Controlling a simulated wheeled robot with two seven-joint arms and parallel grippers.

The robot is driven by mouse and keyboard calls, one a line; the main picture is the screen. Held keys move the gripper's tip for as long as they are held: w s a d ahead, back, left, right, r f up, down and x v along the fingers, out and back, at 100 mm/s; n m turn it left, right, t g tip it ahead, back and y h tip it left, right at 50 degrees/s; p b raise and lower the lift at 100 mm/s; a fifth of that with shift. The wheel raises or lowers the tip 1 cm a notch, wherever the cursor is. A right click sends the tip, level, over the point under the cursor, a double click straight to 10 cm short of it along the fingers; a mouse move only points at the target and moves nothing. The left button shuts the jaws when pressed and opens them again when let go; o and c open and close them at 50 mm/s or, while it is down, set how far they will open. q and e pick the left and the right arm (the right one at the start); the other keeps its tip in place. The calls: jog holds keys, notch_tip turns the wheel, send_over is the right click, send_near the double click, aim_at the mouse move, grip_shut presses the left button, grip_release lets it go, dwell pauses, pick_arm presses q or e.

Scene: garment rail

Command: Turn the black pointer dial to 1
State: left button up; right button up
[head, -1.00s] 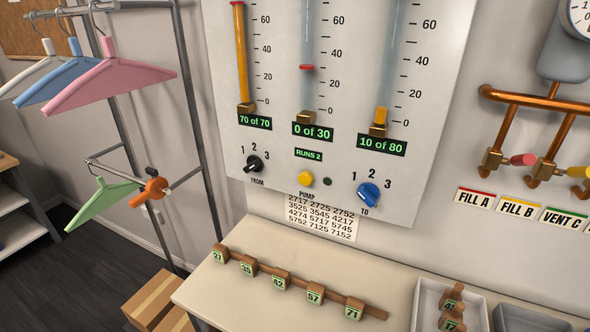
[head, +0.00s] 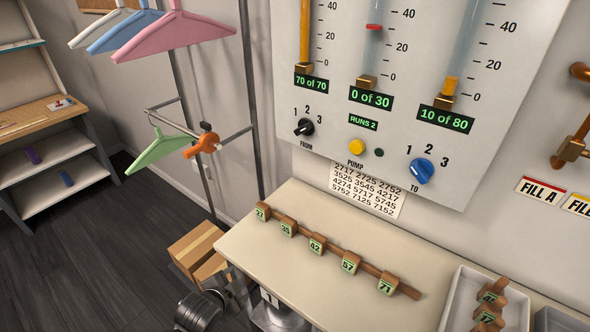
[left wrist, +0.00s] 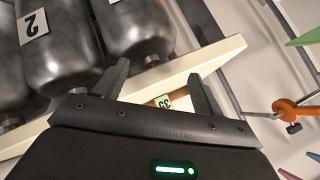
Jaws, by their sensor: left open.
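The black pointer dial (head: 303,127) sits at the lower left of the grey panel, above the word FROM. Numbers 1, 2 and 3 are arched over it. A pale mark shows at its lower left; which number it points to is too small to tell. My left gripper (left wrist: 158,70) is open in the left wrist view, with nothing held. Its fingers lie across the view of the table edge, and the 35 tag (left wrist: 162,102) shows beyond, between them. In the head view it is low at the left, well below the dial. My right gripper is not in view.
A yellow pump button (head: 357,147) and a blue dial (head: 421,171) are right of the black dial. Tagged wooden blocks lie on the table (head: 250,247) below. Hangers and an orange clamp (head: 207,143) are left. Grey tanks (left wrist: 135,30) stand under the table.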

pick_arm(q)
jog(key=w+d+r+m+t+h, duration=0.25)
jog(key=w+r+m, duration=0.3)
jog(key=r, duration=0.35)
jog(key=w+d+r+m+t+h, duration=0.1)
jog(key=w+d+r+m+t, duration=0.1)
jog(key=w+d+r+m, duration=0.45)
jog(key=m+t+h, duration=0.1)
jog(key=m+h, duration=0.4)
jog(key=m, duration=0.6)
send_near(300, 131)
jog(key=p+x, duration=0.3)
jog(key=x, duration=0.3)
jog(key=shift+w+d+r, duration=0.1)
jog(key=shift+w+d, duration=0.1)
jog(key=shift+w, duration=0.05)
jog(key=shift+x, duration=0.8)
jog(key=shift+a, duration=0.1)
jog(key=c, duration=1)
